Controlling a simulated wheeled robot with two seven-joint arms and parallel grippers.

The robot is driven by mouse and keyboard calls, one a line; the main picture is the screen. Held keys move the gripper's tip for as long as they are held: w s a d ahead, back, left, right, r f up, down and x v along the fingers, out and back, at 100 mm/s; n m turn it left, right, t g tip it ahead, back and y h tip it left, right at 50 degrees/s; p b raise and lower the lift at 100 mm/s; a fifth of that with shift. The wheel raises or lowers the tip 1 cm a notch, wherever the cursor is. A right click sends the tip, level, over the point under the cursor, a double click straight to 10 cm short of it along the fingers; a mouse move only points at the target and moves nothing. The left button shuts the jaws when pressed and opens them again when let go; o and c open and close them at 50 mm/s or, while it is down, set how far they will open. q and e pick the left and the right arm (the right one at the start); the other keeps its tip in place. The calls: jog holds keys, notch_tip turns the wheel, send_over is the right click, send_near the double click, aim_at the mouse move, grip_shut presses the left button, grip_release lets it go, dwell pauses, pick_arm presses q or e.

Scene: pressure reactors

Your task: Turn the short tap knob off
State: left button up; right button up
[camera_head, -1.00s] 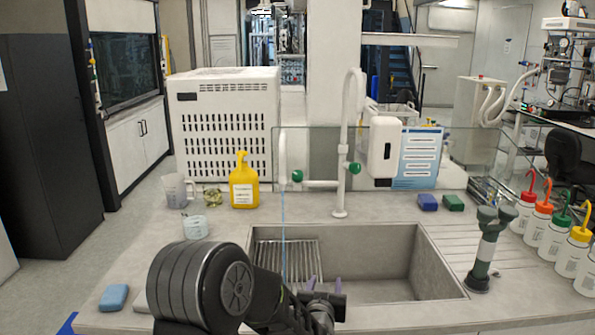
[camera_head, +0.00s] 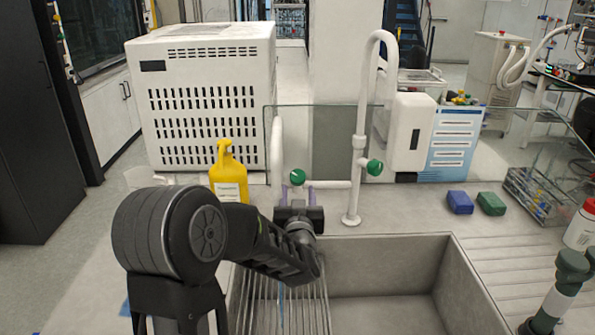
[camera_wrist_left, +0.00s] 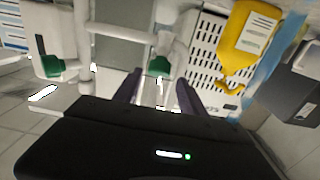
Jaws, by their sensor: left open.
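The short tap (camera_head: 276,150) stands behind the sink, with a green knob (camera_head: 297,177) on its right side. A thin bluish stream (camera_head: 281,305) shows below it in the sink. My left gripper (camera_head: 298,192) is open, its purple fingers just in front of and below this knob. In the left wrist view the short tap's knob (camera_wrist_left: 159,66) lies between and just beyond the fingertips (camera_wrist_left: 160,84). Contact cannot be told. The tall curved tap (camera_head: 362,110) has its own green knob (camera_head: 374,167) to the right. My right gripper is not in view.
A yellow bottle (camera_head: 229,180) stands left of the short tap. A glass screen (camera_head: 330,130), white dispenser (camera_head: 409,132) and blue leaflet (camera_head: 452,140) are behind. Blue (camera_head: 460,202) and green (camera_head: 491,203) blocks lie at right. The sink (camera_head: 385,262) is below.

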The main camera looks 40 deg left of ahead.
aim_at(298, 182)
pick_arm(q)
jog(key=p+x, duration=0.1)
jog(key=x, duration=0.6)
jog(key=shift+w+a, duration=0.15)
jog(key=shift+w, duration=0.1)
jog(key=shift+c, duration=0.3)
grip_shut()
dwell(0.4)
